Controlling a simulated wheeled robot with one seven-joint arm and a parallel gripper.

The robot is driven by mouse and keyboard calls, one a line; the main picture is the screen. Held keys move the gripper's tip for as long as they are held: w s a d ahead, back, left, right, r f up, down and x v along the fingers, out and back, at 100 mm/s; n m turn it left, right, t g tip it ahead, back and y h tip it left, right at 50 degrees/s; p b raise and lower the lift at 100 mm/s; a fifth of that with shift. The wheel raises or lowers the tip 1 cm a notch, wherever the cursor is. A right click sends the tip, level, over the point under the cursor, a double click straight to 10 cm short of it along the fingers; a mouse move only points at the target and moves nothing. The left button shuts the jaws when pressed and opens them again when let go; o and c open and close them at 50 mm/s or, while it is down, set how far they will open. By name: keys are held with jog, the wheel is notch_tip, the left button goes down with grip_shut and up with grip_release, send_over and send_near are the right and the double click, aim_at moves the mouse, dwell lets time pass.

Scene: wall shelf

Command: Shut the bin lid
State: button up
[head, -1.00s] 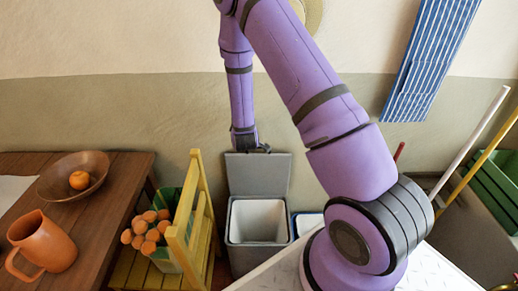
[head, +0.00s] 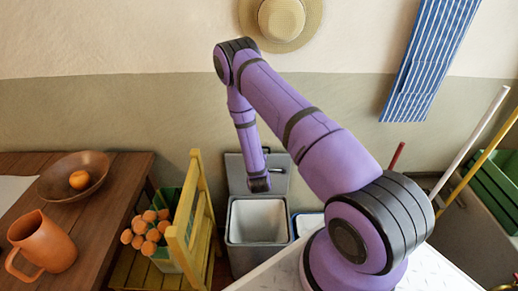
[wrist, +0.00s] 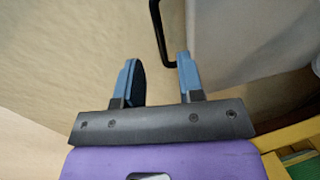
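The grey bin (head: 232,222) stands on the floor against the wall, with its pale inside showing. Its lid (head: 236,170) is open, standing up at the back against the wall. A bit of handle shows on the lid's right part. My gripper (head: 259,184) hangs in front of the lid, above the bin's back rim; its fingers cannot be made out there. In the wrist view my gripper (wrist: 158,66) has its two blue fingers apart with nothing clamped. A black bar handle (wrist: 158,28) reaches down to between the fingertips; contact cannot be told.
A yellow wooden chair (head: 196,215) with a crate of orange-tipped things stands close left of the bin. A wooden table (head: 112,190) with a bowl and jug is farther left. A white surface (head: 283,270) lies in front at right. A straw hat (head: 282,18) hangs above.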

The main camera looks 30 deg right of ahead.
jog(key=x, duration=0.7)
jog(key=shift+w, duration=0.1)
jog(key=shift+d, duration=0.1)
grip_shut()
